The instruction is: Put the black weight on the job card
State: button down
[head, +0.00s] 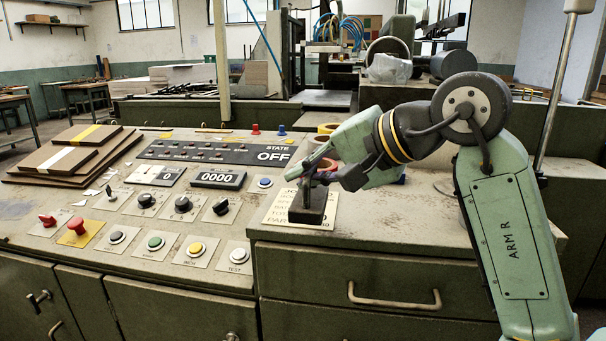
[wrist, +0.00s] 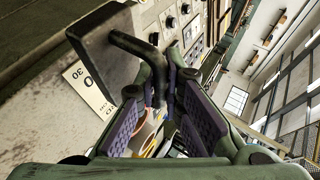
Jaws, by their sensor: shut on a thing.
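The black weight (head: 308,207) is a dark block with a bent handle, standing upright over the cream job card (head: 271,215) at the right end of the console. I cannot tell whether its base touches the card or hangs just above it. My gripper (head: 316,177) comes in from the right and is shut on the weight's handle. In the wrist view the weight (wrist: 106,44) is at the upper left, its handle running between the purple pads of my gripper (wrist: 162,88). Part of the card (wrist: 92,88) shows beside the weight; the rest is hidden.
Tape rolls (head: 325,141) lie behind my gripper. Left of the card are knobs, push buttons and the OFF state panel (head: 220,152). A red mushroom button (head: 77,226) and brown boards (head: 75,155) are further left. The top right of the card is bare.

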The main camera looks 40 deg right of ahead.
jog(key=w+d+f+p, duration=0.1)
jog(key=w, duration=0.1)
jog(key=w+d+f, duration=0.1)
jog(key=w+d, duration=0.1)
jog(key=w, duration=0.1)
jog(key=w+d+f+p, duration=0.1)
jog(key=w+d, duration=0.1)
jog(key=w, duration=0.1)
jog(key=shift+d+f+p, duration=0.1)
jog(key=shift+d+p, duration=0.15)
jog(key=shift+p, duration=0.05)
jog(key=shift+f, duration=0.5)
jog(key=shift+f, duration=0.15)
jog(key=c, duration=2.2)
grip_release()
jog(key=shift+f, duration=0.1)
jog(key=o, duration=0.5)
